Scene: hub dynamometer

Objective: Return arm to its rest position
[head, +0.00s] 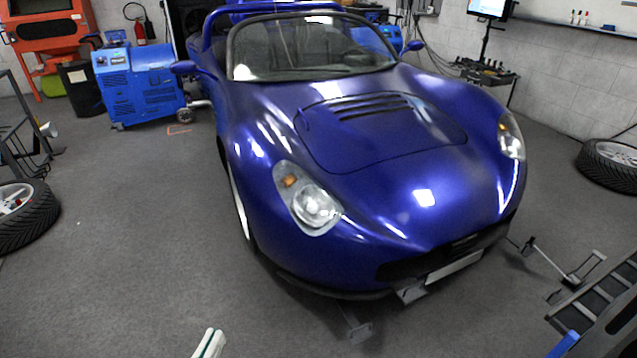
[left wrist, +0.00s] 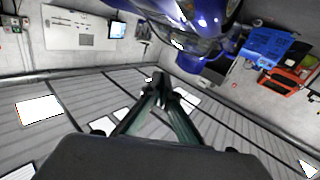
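My left gripper (head: 209,343) shows only as a pale, green-edged tip at the bottom edge of the head view, left of centre. It is over bare floor, in front of the blue car and apart from it. In the left wrist view the two dark fingers of my left gripper (left wrist: 161,80) come together at their tips, with nothing seen between them. The gripper looks shut and empty. The rest of my left arm is outside the head view. My right gripper is in neither view.
A blue sports car (head: 380,160) fills the middle. A blue machine (head: 137,85) stands at the back left. Wheels lie at left (head: 25,215) and right (head: 610,165). A black ramp-like frame (head: 600,310) is at the lower right. The grey floor (head: 130,270) at lower left is clear.

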